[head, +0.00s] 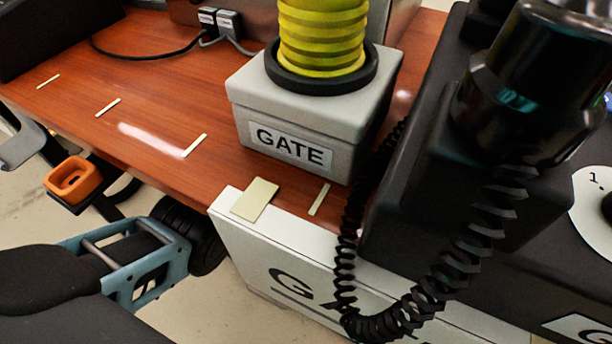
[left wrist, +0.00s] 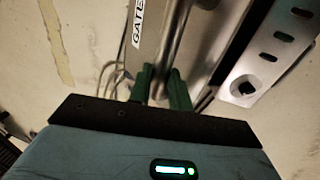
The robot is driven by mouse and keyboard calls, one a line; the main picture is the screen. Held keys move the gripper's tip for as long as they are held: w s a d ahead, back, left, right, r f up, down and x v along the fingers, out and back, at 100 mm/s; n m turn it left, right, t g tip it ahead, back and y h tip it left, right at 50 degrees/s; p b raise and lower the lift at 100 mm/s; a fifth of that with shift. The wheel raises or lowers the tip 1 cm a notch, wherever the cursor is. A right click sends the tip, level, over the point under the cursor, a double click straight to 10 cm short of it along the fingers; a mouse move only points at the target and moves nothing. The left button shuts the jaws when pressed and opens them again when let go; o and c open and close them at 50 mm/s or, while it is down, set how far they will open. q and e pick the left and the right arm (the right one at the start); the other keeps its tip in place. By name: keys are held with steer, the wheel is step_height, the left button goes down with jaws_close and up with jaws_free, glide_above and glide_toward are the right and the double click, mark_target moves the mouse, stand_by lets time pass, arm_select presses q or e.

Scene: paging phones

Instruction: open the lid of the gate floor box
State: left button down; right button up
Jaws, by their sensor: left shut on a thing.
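In the left wrist view, a grey metal piece with a GATE label (left wrist: 140,22) runs up from between the green fingers of my left gripper (left wrist: 161,90). It appears to be the lid of the gate floor box (left wrist: 158,35); the dim picture does not show clearly where lid and box body part. The fingers are shut on its near end. In the head view my left arm reaches in from the lower left, beside the table; its fingertips and the floor box are hidden there. My right gripper is not in view.
A grey GATE box (head: 300,115) with a yellow ribbed column (head: 322,35) stands on the wooden table (head: 150,110). A black unit (head: 425,150) with a coiled cord (head: 440,285) stands at the right. In the left wrist view, a slotted metal piece (left wrist: 275,55) lies right of the fingers.

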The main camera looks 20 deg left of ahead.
arm_select(q)
steer(key=shift+s+f, duration=0.25)
steer(key=shift+f, duration=0.1)
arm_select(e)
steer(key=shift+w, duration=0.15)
arm_select(q)
steer(key=c, duration=1.6)
jaws_free()
steer(key=shift+c, duration=0.2)
steer(key=o, duration=0.3)
steer(key=shift+w, duration=0.1)
steer(key=shift+o, duration=0.2)
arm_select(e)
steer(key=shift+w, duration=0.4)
arm_select(q)
steer(key=shift+r, duration=0.1)
